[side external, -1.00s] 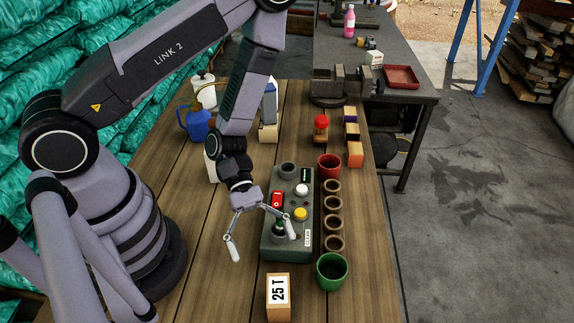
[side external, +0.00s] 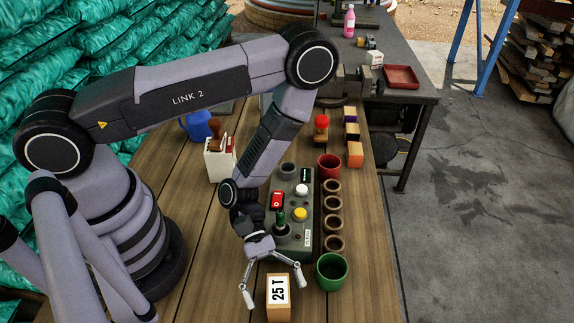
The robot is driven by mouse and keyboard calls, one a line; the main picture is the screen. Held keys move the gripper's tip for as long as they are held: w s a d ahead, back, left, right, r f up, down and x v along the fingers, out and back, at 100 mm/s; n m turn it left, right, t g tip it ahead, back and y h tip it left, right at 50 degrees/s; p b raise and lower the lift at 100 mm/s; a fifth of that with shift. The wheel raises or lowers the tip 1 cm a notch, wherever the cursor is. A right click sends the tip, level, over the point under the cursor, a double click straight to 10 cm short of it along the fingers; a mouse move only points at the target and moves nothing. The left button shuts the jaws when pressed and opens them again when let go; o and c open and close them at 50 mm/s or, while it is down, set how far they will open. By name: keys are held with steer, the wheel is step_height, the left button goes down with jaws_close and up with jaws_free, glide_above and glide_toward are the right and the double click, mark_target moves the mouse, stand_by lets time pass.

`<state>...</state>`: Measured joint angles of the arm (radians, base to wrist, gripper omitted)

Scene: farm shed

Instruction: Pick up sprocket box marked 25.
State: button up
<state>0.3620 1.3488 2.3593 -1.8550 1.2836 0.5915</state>
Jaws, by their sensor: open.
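The sprocket box marked 25 (side external: 278,312) stands at the near edge of the wooden table. It is a tan box with a white label reading "25 T". My gripper (side external: 275,297) is open, its two fingers spread to the left and right of the box's top in this view. I cannot tell how far the fingertips are above or behind the box, or whether they touch it. Nothing is held between the fingers.
A green pot (side external: 331,284) stands close to the right of the box. A grey control panel (side external: 305,240) with coloured buttons lies behind, beside a row of small brown pots (side external: 334,243). The wooden table (side external: 200,285) is clear to the left.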

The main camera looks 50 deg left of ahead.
steer(key=shift+c, duration=0.4)
steer(key=c, duration=1.5)
steer(key=shift+r, duration=0.15)
